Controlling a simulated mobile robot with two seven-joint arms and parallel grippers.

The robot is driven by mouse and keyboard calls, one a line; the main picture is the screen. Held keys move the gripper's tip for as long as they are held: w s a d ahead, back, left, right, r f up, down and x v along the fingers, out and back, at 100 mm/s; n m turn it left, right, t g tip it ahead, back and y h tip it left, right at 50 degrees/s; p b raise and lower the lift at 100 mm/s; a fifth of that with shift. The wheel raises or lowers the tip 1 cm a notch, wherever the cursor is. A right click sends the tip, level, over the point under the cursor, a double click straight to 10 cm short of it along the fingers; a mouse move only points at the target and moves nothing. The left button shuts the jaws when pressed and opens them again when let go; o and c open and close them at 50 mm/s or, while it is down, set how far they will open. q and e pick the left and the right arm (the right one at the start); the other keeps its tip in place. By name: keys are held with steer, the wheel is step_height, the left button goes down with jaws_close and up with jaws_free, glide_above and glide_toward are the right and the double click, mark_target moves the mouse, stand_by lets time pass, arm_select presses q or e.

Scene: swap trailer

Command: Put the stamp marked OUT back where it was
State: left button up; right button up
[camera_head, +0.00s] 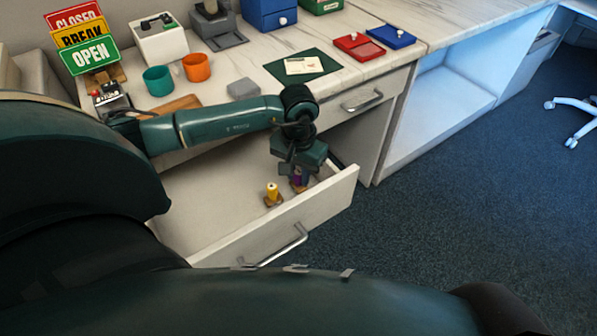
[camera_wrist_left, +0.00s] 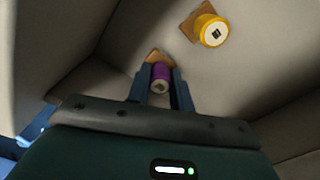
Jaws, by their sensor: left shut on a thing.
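My left gripper (camera_head: 298,180) reaches down into an open white drawer (camera_head: 330,205) near its right front corner. In the left wrist view its fingers (camera_wrist_left: 160,88) are shut on a purple stamp (camera_wrist_left: 160,78) with a white top mark, too small to read. A brown base shows beneath the purple stamp; I cannot tell whether it touches the drawer floor. A yellow stamp (camera_head: 272,191) on a brown base stands in the drawer to the left; it also shows in the left wrist view (camera_wrist_left: 212,30). My right gripper is not in view.
The drawer's front wall and handle (camera_head: 285,245) face me. On the counter above are a green mat (camera_head: 318,74) with a card, red (camera_head: 358,47) and blue (camera_head: 391,37) boxes, cups (camera_head: 158,80) and signs (camera_head: 92,56). The drawer's left part is bare.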

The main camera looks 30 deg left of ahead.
mark_target(298, 172)
arm_select(q)
steer(key=shift+r, duration=0.1)
steer(key=o, duration=0.8)
steer(key=shift+r, duration=0.15)
step_height(298, 172, up, 12)
steer(key=p, duration=0.1)
stand_by(0.6)
